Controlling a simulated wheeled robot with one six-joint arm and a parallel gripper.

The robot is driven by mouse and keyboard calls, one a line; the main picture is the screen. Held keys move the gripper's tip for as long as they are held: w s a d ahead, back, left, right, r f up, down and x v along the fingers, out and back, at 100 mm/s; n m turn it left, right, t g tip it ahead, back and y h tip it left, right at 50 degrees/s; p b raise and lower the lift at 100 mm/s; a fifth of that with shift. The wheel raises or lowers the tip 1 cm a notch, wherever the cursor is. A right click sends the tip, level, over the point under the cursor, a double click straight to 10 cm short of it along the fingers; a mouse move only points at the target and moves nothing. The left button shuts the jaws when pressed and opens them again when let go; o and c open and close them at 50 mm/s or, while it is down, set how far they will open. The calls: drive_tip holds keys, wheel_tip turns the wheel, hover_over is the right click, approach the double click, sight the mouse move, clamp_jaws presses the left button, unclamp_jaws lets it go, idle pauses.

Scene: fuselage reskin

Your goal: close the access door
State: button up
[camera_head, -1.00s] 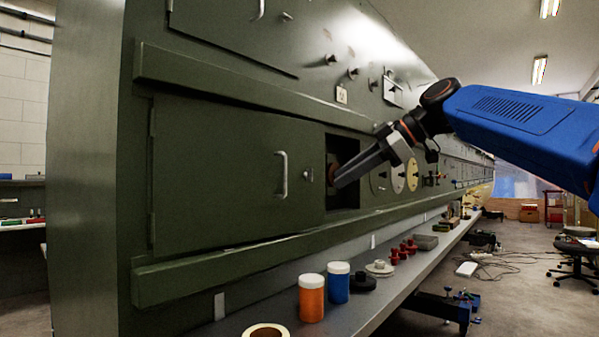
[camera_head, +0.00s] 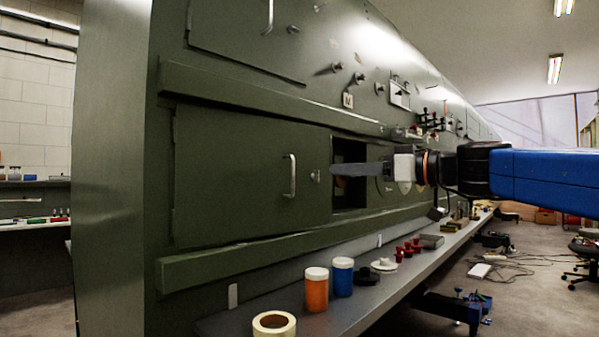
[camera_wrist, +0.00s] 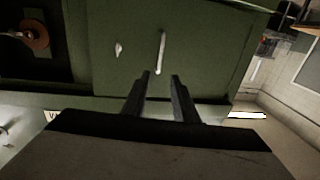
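The access door (camera_head: 235,180) is a dark green panel lying between two horizontal rails on the green fuselage wall. It has a pale vertical bar handle (camera_head: 292,176) and a small knob near its right edge. A dark opening (camera_head: 349,200) shows to the right of the door. My gripper (camera_head: 336,169) points left in front of that opening. In the wrist view my gripper (camera_wrist: 161,75) has its two fingers apart with nothing between them. The handle (camera_wrist: 161,50) appears just beyond the fingertips, in line with the gap. I cannot tell how far away it is.
Below, a long grey shelf (camera_head: 345,318) holds a tape roll (camera_head: 274,324), an orange jar (camera_head: 316,290), a blue jar (camera_head: 342,277) and several red parts. Inside the opening a round brown part (camera_wrist: 36,34) shows in the wrist view. Knobs and fittings stick out above the upper rail.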

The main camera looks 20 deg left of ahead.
approach(273, 176)
drive_tip(key=w+a, duration=0.1)
drive_tip(key=w, duration=0.1)
drive_tip(key=w+a+r, duration=0.1)
drive_tip(key=a, duration=0.1)
drive_tip(key=shift+w+r, duration=0.25)
drive_tip(key=shift+w, duration=0.15)
clamp_jaws()
idle(1.2)
